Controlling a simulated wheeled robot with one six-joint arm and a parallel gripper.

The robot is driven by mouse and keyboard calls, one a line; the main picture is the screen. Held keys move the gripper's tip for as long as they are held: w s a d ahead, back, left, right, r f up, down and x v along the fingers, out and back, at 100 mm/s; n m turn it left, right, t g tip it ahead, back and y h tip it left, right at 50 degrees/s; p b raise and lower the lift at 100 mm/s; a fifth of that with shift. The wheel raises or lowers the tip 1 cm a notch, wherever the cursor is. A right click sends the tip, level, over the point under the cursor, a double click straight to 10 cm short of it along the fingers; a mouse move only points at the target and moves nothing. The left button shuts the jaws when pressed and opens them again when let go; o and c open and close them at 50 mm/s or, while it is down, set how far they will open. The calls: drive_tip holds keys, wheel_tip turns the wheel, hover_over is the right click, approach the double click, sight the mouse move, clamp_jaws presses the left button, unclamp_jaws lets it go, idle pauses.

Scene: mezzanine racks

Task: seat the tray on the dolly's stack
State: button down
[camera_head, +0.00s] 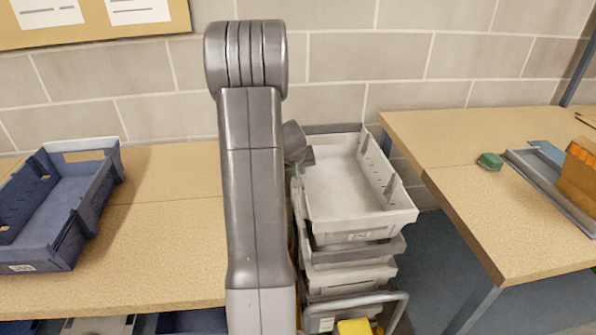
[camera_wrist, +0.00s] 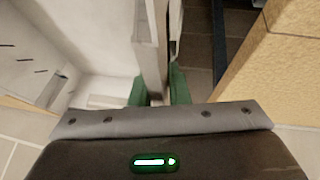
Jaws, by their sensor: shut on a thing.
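The light grey tray (camera_head: 345,190) is over the dolly's stack (camera_head: 350,278) of grey trays, near the middle of the head view. It looks empty and is turned a little against the trays below; I cannot tell whether it touches them. My gripper (camera_wrist: 158,92) is shut on the tray's wall, with a green fingertip on each side of it in the wrist view. The tray's pale inside (camera_wrist: 75,50) fills the left there. In the head view my arm hides most of the gripper and the stack's left side. The dolly's bar (camera_head: 398,312) shows at the bottom.
A tan table (camera_head: 480,190) stands close on the right, with a green block (camera_head: 490,161) and a grey flat tray (camera_head: 545,180). A blue bin (camera_head: 60,210) sits on the left table (camera_head: 160,230). A block wall is behind.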

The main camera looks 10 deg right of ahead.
drive_tip(key=shift+f+b, duration=0.55)
drive_tip(key=shift+b, duration=0.1)
drive_tip(key=c, duration=1.7)
unclamp_jaws()
drive_tip(key=shift+s, duration=0.1)
drive_tip(key=p+v, duration=0.3)
drive_tip(key=v, duration=0.8)
drive_tip(key=b+x, duration=0.2)
drive_tip(key=x, duration=0.6)
drive_tip(key=shift+f, duration=0.2)
